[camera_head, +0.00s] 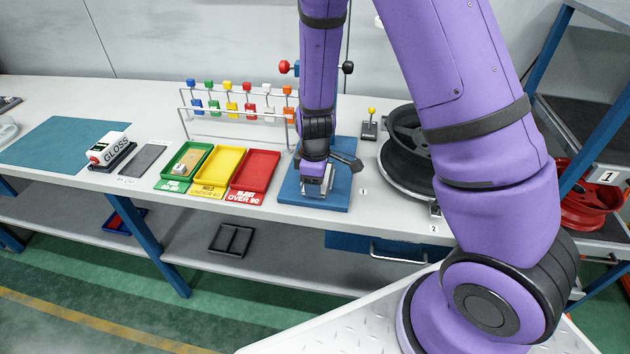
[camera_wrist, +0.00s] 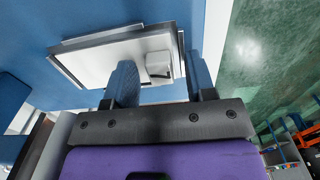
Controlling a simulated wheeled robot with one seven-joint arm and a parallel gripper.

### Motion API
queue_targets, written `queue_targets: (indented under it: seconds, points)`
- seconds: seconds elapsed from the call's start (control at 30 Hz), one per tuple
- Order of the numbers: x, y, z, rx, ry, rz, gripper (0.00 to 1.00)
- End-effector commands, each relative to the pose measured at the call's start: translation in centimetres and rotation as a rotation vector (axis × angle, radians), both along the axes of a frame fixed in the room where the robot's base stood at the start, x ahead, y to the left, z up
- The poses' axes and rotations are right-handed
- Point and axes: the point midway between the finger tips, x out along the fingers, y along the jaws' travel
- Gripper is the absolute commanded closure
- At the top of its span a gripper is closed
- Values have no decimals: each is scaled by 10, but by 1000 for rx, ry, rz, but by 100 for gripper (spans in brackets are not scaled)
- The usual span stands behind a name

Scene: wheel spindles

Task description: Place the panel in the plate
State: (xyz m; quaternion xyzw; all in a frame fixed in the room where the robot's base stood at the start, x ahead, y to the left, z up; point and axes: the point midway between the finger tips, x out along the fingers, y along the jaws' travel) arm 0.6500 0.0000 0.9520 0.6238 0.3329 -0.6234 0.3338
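A light, flat rectangular piece with a grey edge (camera_wrist: 95,62), perhaps the panel, lies at the blue board in the wrist view. A small white block (camera_wrist: 158,64) stands on it, between my two fingers. My gripper (camera_wrist: 162,82) is open, with visible gaps between each finger and the block. In the head view my gripper (camera_head: 317,180) points down low over the blue board (camera_head: 329,202) and hides most of the piece. I cannot tell whether the fingers touch the piece. Which item is the plate is unclear; a flat dark grey plate (camera_head: 142,160) lies left of the trays.
Green (camera_head: 202,160), yellow (camera_head: 222,172) and red (camera_head: 260,172) trays stand left of my gripper; the green one holds small items. A rack of coloured knobs (camera_head: 240,110) is behind them. A GLOSS box (camera_head: 108,149) and teal mat (camera_head: 58,143) are left. A black wheel (camera_head: 408,135) is right.

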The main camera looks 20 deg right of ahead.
Motion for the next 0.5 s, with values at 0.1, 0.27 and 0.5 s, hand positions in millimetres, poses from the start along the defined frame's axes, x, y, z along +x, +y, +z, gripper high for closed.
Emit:
queue_targets:
  seconds: [0.1,0.27,0.5]
  points:
    - [0,0,0,0,0,0,50]
    - [0,0,6,0,-2,1,50]
    - [1,1,40,2,-5,2,50]
